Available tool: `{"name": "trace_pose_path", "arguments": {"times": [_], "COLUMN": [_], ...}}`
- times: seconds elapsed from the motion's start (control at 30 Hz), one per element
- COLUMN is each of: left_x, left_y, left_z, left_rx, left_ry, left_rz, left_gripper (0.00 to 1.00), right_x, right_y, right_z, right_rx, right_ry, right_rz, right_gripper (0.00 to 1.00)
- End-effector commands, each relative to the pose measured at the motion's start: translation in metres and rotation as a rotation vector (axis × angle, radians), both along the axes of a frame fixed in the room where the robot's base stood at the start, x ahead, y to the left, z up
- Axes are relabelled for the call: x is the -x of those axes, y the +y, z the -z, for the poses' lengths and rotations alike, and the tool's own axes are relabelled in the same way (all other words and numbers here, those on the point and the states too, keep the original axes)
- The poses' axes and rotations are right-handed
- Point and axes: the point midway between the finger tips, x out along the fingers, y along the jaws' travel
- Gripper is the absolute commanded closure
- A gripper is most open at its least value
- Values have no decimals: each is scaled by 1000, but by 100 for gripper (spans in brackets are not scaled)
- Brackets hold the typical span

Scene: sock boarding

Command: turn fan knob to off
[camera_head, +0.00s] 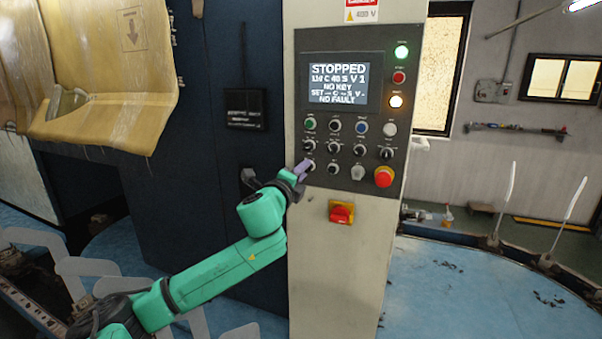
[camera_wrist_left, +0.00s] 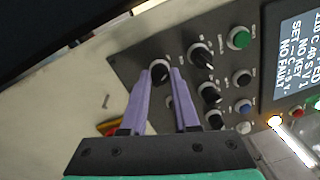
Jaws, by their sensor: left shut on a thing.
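The control panel on the cream cabinet (camera_head: 340,240) carries several black knobs and push buttons. My left gripper (camera_head: 303,169) reaches the lower left of the panel, and its purple fingers cover the bottom-left knob there. In the left wrist view the fingers (camera_wrist_left: 161,72) are shut on a black knob (camera_wrist_left: 160,73), one on each side. I cannot read its label, so I cannot tell from the print that it is the fan knob. The screen (camera_head: 340,83) reads STOPPED, NO KEY and NO FAULT. My right gripper is not in view.
A red emergency button (camera_head: 383,177) sits at the panel's lower right. A red and yellow switch (camera_head: 341,213) is below the panel. Other knobs (camera_head: 333,169) stand close beside the gripper. A dark blue cabinet (camera_head: 210,190) is to the left.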

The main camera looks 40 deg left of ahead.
Motion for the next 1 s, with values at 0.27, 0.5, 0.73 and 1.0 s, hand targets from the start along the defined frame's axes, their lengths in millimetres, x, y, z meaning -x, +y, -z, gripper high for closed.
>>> {"name": "trace_pose_path", "arguments": {"times": [0.27,0.5,0.73,1.0], "left_x": [1,1,1,0], "left_y": [0,0,0,0], "left_z": [-5,-6,-6,-3], "left_rx": [53,57,56,57], "left_ry": [-29,-32,-32,-27], "left_rz": [2,2,3,1], "left_gripper": [100,100,40,40], "right_x": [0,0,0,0], "right_y": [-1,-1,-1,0], "right_z": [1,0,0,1], "right_rx": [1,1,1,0], "right_ry": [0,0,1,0], "right_rz": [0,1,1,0], "right_gripper": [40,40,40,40]}}
